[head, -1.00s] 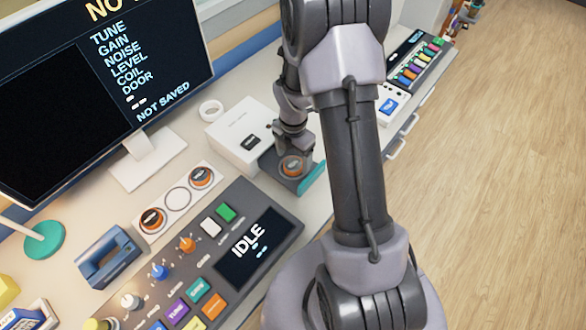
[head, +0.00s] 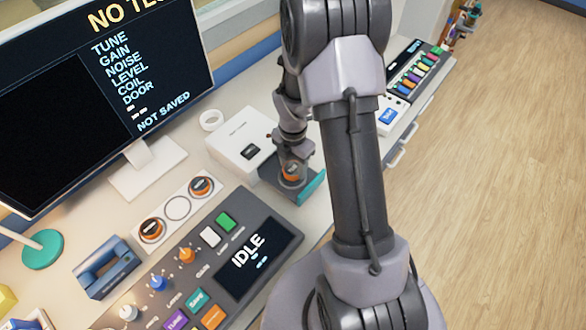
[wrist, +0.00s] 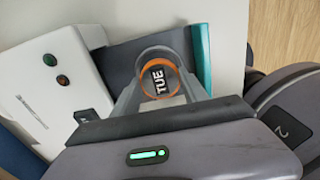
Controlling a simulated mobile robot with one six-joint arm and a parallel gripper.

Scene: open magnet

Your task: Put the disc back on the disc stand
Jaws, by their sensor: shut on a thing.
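The disc (wrist: 159,78) has an orange rim and a dark face lettered "TUE". In the wrist view my gripper (wrist: 157,88) has a finger on each side of it and is shut on it. In the head view the disc (head: 291,171) shows below the wrist, over a grey tray with a teal edge; any gap beneath it is hard to judge. The disc stand (head: 164,222) is a white plate left of the tray. Its middle ring is empty, and an orange-rimmed disc (head: 151,229) and another one (head: 200,186) sit at its two ends.
The grey tray's teal edge (head: 313,187) faces right. A white box (head: 241,139) stands behind the tray. The control console (head: 240,250) with knobs, buttons and an IDLE screen lies in front of the stand. The monitor (head: 60,110) and a blue holder (head: 106,268) are at left.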

